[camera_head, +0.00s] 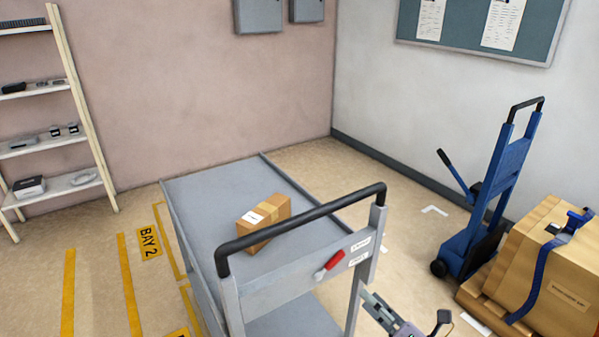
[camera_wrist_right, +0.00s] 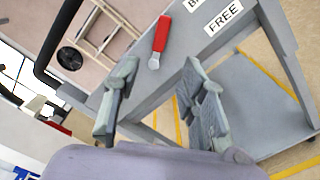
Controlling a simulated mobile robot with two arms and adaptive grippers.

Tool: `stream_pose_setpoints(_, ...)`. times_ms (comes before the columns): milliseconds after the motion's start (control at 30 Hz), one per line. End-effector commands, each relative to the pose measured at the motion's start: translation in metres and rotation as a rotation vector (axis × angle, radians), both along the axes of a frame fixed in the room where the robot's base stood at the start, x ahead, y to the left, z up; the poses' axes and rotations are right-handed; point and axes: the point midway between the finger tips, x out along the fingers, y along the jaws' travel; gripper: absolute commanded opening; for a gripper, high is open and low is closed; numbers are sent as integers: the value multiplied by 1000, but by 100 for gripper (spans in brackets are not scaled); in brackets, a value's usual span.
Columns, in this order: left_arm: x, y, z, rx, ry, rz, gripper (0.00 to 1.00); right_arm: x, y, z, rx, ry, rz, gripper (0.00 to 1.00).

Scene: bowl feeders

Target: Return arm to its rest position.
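My right gripper (camera_head: 408,322) is low in the head view, just right of the grey cart's near end. In the right wrist view its two fingers (camera_wrist_right: 158,78) stand wide apart with nothing between them. The cart's red lever (camera_head: 328,266) is on the end panel under the black handle. It also shows in the wrist view (camera_wrist_right: 161,36), beyond the fingertips and apart from them. The label near it reads FREE (camera_wrist_right: 223,15); the other label is cut off. My left gripper is in neither view.
The grey cart (camera_head: 205,205) carries a cardboard box (camera_head: 264,222). Its black handle (camera_head: 305,222) rises near my right arm. A blue hand truck (camera_head: 490,195) and strapped cartons (camera_head: 550,275) stand at the right. A shelf (camera_head: 50,145) stands at the left. Floor beside BAY 2 is clear.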

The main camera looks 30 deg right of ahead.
Motion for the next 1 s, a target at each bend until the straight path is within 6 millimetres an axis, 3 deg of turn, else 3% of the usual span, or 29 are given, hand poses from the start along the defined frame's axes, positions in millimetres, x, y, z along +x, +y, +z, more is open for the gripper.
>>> stream_pose_setpoints(167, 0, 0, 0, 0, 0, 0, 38, 0, -1, -5, 16, 9, -6, 38)
stream_pose_setpoints(267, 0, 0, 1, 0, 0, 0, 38, 0, -5, -32, 110, 58, -40, 38)
stream_pose_setpoints(367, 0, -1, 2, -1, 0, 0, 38, -4, -9, -87, 297, 157, -114, 38)
stream_pose_setpoints(567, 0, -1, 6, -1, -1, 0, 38, -38, 6, -234, 759, 423, -343, 38)
stream_pose_setpoints(667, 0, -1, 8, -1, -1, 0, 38, -69, 26, -301, 959, 556, -480, 38)
stream_pose_setpoints(800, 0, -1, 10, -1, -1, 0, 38, -128, 62, -384, 1193, 737, -705, 38)
stream_pose_setpoints(900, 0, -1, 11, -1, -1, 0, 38, -180, 90, -431, 1322, 856, -893, 38)
stream_pose_setpoints(1000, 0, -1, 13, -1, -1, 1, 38, -231, 113, -464, 1407, 949, -1083, 38)
